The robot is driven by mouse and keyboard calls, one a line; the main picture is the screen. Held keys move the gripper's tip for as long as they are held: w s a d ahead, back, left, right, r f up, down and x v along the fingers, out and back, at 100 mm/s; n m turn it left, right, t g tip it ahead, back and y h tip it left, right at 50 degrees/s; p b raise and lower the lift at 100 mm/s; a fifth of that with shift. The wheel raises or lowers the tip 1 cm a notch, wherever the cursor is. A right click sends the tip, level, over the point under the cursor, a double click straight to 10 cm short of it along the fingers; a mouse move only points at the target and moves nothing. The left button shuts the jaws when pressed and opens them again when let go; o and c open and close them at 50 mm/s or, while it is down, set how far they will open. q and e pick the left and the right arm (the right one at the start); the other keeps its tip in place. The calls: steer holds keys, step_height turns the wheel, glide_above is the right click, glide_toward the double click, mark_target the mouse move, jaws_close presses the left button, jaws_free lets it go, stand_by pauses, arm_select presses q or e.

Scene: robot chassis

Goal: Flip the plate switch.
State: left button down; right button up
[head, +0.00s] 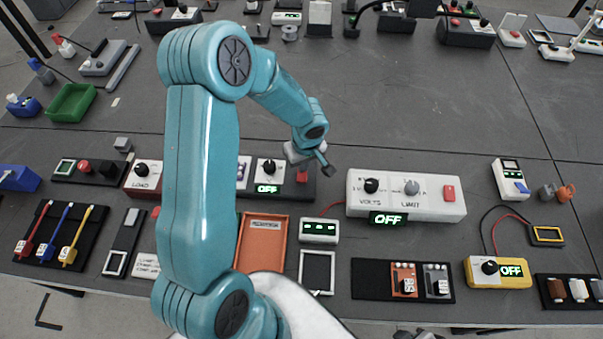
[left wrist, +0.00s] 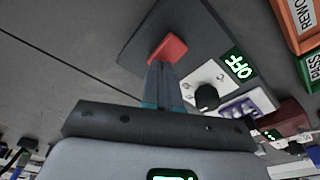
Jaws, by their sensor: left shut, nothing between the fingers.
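A red switch (head: 302,175) sits on the right part of a dark plate (head: 304,194). Beside it on the same plate is a white panel (head: 278,168) with a black knob and a green display reading OFF. The left wrist view shows the red switch (left wrist: 168,48), the dark plate (left wrist: 200,22) and the OFF display (left wrist: 238,66). My left gripper (head: 328,171) is shut and empty over the right side of the plate. In the left wrist view its fingertips (left wrist: 161,68) are right at the red switch, covering its near edge; I cannot tell whether they touch. My right gripper is not in view.
A white supply box (head: 436,206) with knobs and an OFF display stands to the right. An orange tray (head: 246,258), a small green-lit box (head: 319,239) and a white frame (head: 303,275) lie in front. The grey table behind the plate is largely clear.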

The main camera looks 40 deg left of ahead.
arm_select(q)
steer(key=shift+f+b, duration=0.3)
steer(key=shift+r+p, duration=0.45)
steer(key=shift+r, duration=0.35)
steer(key=shift+r+p, duration=1.15)
steer(key=shift+r, duration=1.7)
steer(key=shift+s+f, duration=0.1)
steer(key=shift+s, duration=0.05)
